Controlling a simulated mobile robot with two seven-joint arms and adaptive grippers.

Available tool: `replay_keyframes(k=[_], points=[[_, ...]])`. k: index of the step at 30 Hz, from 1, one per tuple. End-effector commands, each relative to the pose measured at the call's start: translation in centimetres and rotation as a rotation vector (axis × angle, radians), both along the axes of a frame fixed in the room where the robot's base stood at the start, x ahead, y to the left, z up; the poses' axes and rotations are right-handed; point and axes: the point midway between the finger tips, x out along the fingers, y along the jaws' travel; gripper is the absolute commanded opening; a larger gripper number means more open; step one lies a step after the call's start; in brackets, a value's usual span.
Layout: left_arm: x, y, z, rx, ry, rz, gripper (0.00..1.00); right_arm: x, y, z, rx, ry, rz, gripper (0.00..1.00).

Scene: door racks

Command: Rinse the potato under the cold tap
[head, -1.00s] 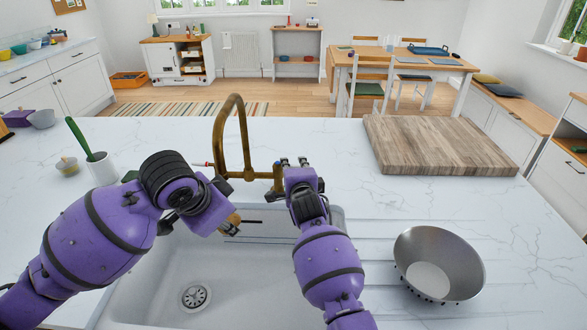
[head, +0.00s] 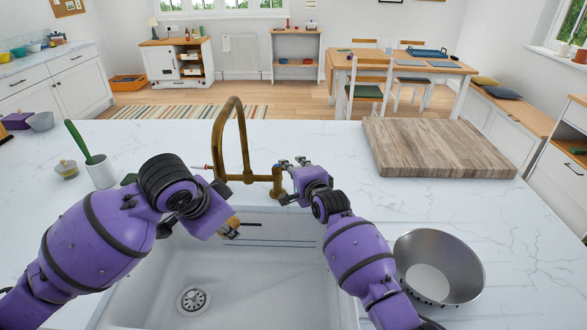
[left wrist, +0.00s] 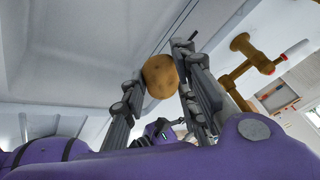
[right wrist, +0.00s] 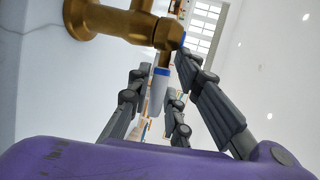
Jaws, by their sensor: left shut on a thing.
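The brass tap (head: 247,150) stands behind the white sink (head: 265,275). My left gripper (left wrist: 157,78) is shut on the brown potato (left wrist: 160,75) above the sink; in the head view only a sliver of the potato (head: 233,222) shows. My right gripper (head: 286,181) is at the right side of the tap, fingers apart. In the right wrist view a white handle with a blue band (right wrist: 160,75) lies between its fingers; I cannot tell whether they touch it. The red-tipped handle (left wrist: 292,52) is on the tap's other side. The spout's end is hidden behind my left gripper.
A metal colander (head: 445,255) stands right of the sink, close to my right forearm. A thick wooden board (head: 435,145) lies at the back right.

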Motion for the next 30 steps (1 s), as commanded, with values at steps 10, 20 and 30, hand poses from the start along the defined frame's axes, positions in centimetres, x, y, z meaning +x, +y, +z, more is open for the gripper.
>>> replay_keyframes(k=[10, 20, 30], points=[[0.0, 0.0, -0.1, 0.000, 0.001, 0.000, 0.07, -0.1, 0.0, -0.3, 0.003, 0.004, 0.000, 0.33], [0.0, 0.0, 0.0, 0.000, 0.000, 0.000, 0.07, -2.5, -0.9, 0.3, 0.007, 0.003, 0.000, 0.33], [0.0, 0.0, 0.0, 0.000, 0.000, 0.000, 0.07, -8.4, -3.2, 1.6, 0.005, 0.004, -0.001, 0.33]])
